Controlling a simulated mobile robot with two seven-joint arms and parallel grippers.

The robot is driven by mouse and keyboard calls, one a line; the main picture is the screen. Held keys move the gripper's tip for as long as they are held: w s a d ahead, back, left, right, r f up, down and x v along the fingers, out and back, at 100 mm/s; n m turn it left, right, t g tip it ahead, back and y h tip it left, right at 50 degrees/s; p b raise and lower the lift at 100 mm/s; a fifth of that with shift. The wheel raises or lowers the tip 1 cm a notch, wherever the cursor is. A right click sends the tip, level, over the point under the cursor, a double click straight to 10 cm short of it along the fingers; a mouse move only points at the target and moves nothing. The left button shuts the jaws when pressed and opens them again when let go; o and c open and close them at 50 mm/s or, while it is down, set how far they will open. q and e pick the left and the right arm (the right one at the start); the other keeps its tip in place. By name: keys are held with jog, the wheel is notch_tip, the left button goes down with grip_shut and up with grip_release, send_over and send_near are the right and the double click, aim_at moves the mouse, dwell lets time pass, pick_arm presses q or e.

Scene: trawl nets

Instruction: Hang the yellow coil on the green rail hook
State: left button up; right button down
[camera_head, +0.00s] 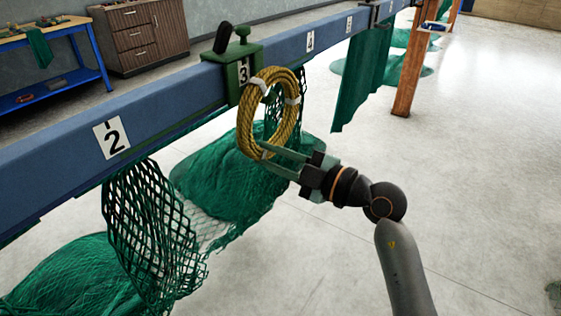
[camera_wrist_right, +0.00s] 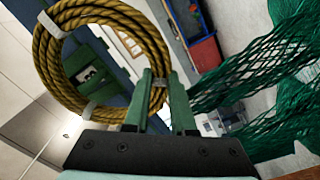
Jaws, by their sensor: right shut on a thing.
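The yellow coil (camera_head: 286,118) is a rope ring with white ties. It stands roughly upright against the front of the green rail hook (camera_head: 226,60), a green clamp with a black handle over the blue rail at number 3. I cannot tell whether the coil's top is around the hook or only in front of it. My right gripper (camera_head: 264,147) is shut on the coil's lower part. In the right wrist view, its green fingers (camera_wrist_right: 161,82) pinch the coil (camera_wrist_right: 154,50) at a white tie, and the green clamp (camera_wrist_right: 92,78) shows behind the ring. My left gripper is not in view.
The blue rail (camera_head: 60,150) runs from lower left to upper right with numbered plates. Green nets (camera_head: 150,235) hang below it and lie on the floor. A wooden post (camera_head: 412,72) stands farther back.

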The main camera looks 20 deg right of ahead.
jog(key=shift+b+x, duration=0.4)
jog(key=shift+x, duration=0.55)
jog(key=shift+f, duration=1.1)
jog(key=c, duration=0.8)
grip_release()
jog(key=shift+o, duration=0.6)
jog(key=shift+f, duration=0.15)
